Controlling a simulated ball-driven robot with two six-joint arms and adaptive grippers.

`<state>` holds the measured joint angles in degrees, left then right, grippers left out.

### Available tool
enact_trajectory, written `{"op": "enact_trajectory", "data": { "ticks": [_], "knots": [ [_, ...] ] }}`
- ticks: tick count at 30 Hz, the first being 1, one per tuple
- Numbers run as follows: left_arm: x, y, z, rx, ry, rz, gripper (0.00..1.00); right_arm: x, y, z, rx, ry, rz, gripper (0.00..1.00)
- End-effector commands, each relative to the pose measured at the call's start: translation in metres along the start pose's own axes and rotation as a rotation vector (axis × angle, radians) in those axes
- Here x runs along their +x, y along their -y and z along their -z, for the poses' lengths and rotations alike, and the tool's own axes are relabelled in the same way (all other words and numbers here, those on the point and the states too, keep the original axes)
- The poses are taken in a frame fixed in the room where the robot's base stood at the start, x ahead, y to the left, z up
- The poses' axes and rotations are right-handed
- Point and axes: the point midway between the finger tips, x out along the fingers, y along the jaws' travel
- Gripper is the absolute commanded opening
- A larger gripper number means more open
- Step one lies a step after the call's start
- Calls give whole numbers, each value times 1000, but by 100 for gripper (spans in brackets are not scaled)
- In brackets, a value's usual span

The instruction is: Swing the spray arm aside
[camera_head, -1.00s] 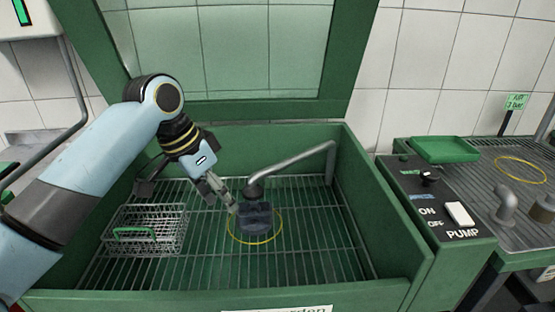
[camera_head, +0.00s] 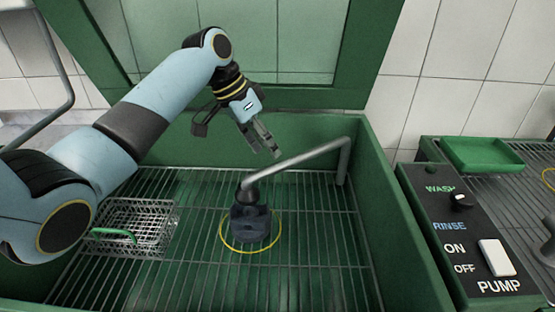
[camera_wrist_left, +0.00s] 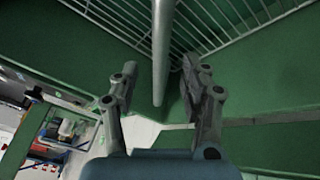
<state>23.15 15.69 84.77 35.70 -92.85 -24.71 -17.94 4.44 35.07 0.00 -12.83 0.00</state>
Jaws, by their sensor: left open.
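The grey spray arm (camera_head: 300,161) rises from a post at the back right of the green wash tank and reaches left over the grate. Its nozzle end is above a dark engine part (camera_head: 250,222), which stands inside a yellow ring on the grate. My left gripper (camera_head: 273,152) is open, just above and behind the spray arm's middle. In the left wrist view the spray arm (camera_wrist_left: 162,50) runs between the two fingers of my left gripper (camera_wrist_left: 158,80); I cannot tell whether they touch it. My right gripper is not in view.
A wire basket (camera_head: 133,228) with a green handle sits at the left of the grate (camera_head: 310,262). The green tank wall (camera_head: 405,235) bounds the right side. Beyond it is a pump control panel (camera_head: 470,245) and a green tray (camera_head: 482,154). The open lid stands behind.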

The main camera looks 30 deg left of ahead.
Motion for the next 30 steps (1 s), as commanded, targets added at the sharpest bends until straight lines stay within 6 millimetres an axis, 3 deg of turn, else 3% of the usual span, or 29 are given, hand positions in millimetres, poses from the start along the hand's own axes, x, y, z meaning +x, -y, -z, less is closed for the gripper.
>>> {"op": "enact_trajectory", "data": {
  "ticks": [4,9,13,20,30],
  "knots": [
    [30,-1,0,-1,0,-4,46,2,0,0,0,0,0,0],
    [50,0,0,0,-1,-1,46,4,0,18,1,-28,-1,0],
    [55,0,0,1,-1,0,46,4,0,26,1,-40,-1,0],
    [56,0,0,1,-1,1,46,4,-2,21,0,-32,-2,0],
    [55,0,0,1,-1,1,3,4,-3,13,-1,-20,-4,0]
  ]
}}
